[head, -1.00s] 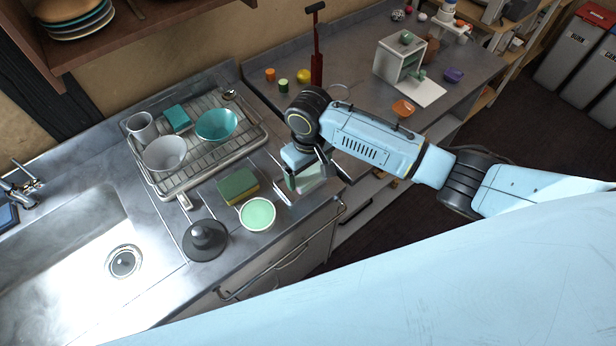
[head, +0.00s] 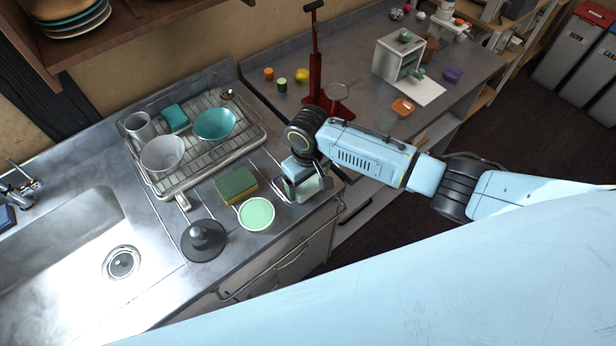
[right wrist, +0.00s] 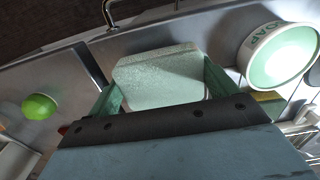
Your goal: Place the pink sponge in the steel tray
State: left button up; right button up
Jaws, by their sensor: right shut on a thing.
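My right gripper (head: 308,188) is shut on the pink sponge, a block whose visible face looks pale greenish-white in the right wrist view (right wrist: 158,76). Green fingers flank it on both sides. In the head view the gripper is low over the steel tray (head: 281,194), at the counter's right end near its front edge. The gripper covers most of the tray. I cannot tell whether the sponge touches the tray floor. My left gripper is not in view.
A green-and-yellow sponge (head: 237,186), a pale green soap bowl (head: 257,213) and a dark plunger-like object (head: 204,240) stand left of the tray. A dish rack (head: 190,160) is behind. A red stand (head: 316,70) rises beyond the wrist. A lime (right wrist: 40,107) shows in the wrist view.

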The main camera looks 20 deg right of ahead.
aim_at(308, 181)
jog(key=o, duration=0.8)
notch_tip(308, 181, up, 13)
jog(key=p, duration=0.1)
jog(key=shift+p, duration=0.35)
